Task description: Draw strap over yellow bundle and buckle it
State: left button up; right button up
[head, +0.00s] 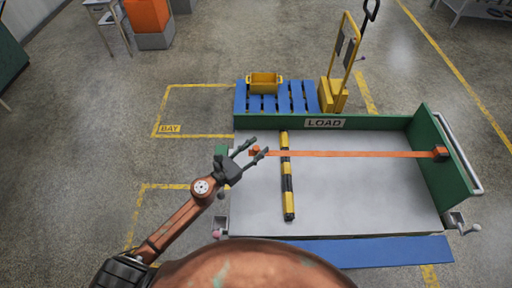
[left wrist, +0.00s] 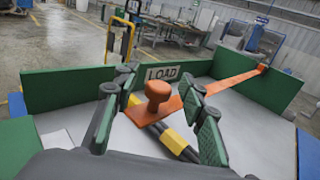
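The orange strap (head: 365,154) runs from an orange fitting (head: 440,153) at the right green wall leftward across the yellow-and-black bundle (head: 288,195). Its free end carries an orange knob (head: 255,150), just left of the bundle. My left gripper (head: 254,147) is open, its fingers spread around the knob. In the left wrist view (left wrist: 160,85) the knob (left wrist: 158,92) stands between the green finger pads, with gaps on both sides. The bundle (left wrist: 172,138) lies below the strap there. A small green block (head: 221,151) shows beside my gripper, partly hidden. My right gripper is not in view.
The grey bed (head: 370,200) has a green back wall with a LOAD sign (head: 325,123). Behind it are a blue pallet (head: 297,97) with a yellow bin (head: 265,82) and a yellow stand (head: 333,95). The bed right of the bundle is clear.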

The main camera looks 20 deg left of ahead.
pick_arm(q)
grip_shut()
dwell(0.3)
dwell(0.3)
